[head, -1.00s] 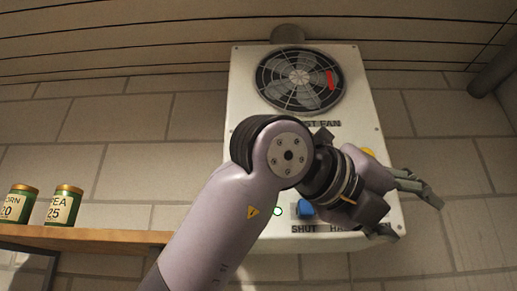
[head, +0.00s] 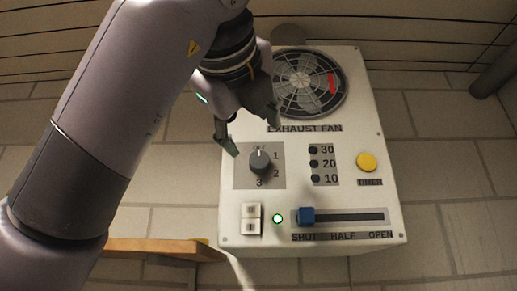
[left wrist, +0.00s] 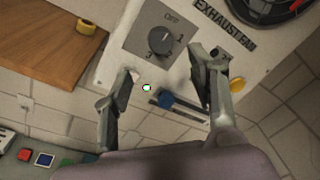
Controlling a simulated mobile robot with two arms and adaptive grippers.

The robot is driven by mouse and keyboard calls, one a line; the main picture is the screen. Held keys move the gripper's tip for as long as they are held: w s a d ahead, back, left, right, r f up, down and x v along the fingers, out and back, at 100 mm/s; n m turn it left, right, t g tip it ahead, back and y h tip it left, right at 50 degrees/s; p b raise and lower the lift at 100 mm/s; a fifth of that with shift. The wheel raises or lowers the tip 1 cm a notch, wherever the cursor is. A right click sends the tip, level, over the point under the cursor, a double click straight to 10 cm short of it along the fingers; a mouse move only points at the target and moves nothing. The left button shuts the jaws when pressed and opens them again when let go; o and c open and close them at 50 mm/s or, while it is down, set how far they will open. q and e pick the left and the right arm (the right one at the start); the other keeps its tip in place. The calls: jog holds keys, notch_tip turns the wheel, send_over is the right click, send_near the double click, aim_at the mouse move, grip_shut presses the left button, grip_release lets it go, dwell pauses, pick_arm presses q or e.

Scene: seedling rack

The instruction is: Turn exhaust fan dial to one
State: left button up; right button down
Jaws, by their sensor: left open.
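The exhaust fan panel (head: 390,200) is a white box on the wall, with a round fan grille at its top. Its grey dial (head: 260,162) sits on a grey plate marked OFF, 1, 2 and 3. The white pointer mark is at the top, toward OFF. My left gripper (head: 253,136) is open and empty, with its fingers above and to the left of the dial in the head view. In the left wrist view the dial (left wrist: 161,42) shows ahead, between the lines of the spread fingers (left wrist: 161,65); neither finger appears to touch it. My right gripper is not in view.
The panel also carries a yellow timer button (head: 367,162), a blue slider (head: 307,216) at SHUT, a white rocker switch (head: 251,218) and a lit green lamp (head: 278,218). A wooden shelf (head: 150,248) stands at the lower left, below my arm.

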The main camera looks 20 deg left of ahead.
aim_at(259, 159)
pick_arm(q)
jog(key=w+p, duration=0.1)
jog(key=w, duration=0.2)
jog(key=w+a+p, duration=0.1)
jog(key=w, duration=0.2)
jog(key=w+p, duration=0.1)
jog(key=w, duration=0.3)
jog(key=shift+a, duration=0.35)
jog(key=c, duration=1.2)
jog(key=shift+o, duration=0.2)
jog(key=shift+m, duration=0.3)
jog(key=m+p, duration=0.1)
jog(key=m, duration=0.4)
jog(key=shift+r+g, duration=0.15)
jog(key=shift+g, duration=0.25)
jog(key=m+p, duration=0.1)
jog(key=m, duration=0.4)
jog(key=shift+y+p, duration=0.3)
jog(key=shift+m, duration=0.4)
jog(key=o, duration=1.2)
jog(key=shift+c, duration=0.2)
